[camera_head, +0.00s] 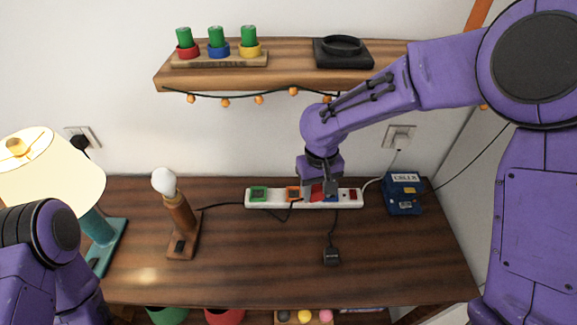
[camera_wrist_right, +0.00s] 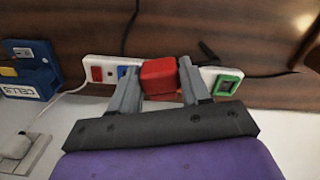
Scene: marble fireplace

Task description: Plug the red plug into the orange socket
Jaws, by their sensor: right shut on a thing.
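The red plug (camera_head: 317,191) is held between the two fingers of my right gripper (camera_head: 319,194). The wrist view shows the red plug (camera_wrist_right: 158,78) clamped between the fingertips of the right gripper (camera_wrist_right: 159,88). The plug is over the white power strip (camera_head: 261,204), just right of the orange socket (camera_head: 293,193) in the head view. I cannot tell whether the plug touches the strip. In the wrist view the orange socket is mostly hidden behind the plug and a finger. My left arm shows at the lower left; its gripper is out of view.
The strip also has a green socket (camera_head: 258,193), a blue socket (camera_wrist_right: 124,72) and a red switch (camera_head: 353,195). A blue box (camera_head: 403,198) stands to the right. A bulb lamp (camera_head: 178,215) and a shaded lamp (camera_head: 50,170) stand left. A black plug (camera_head: 332,256) lies in front.

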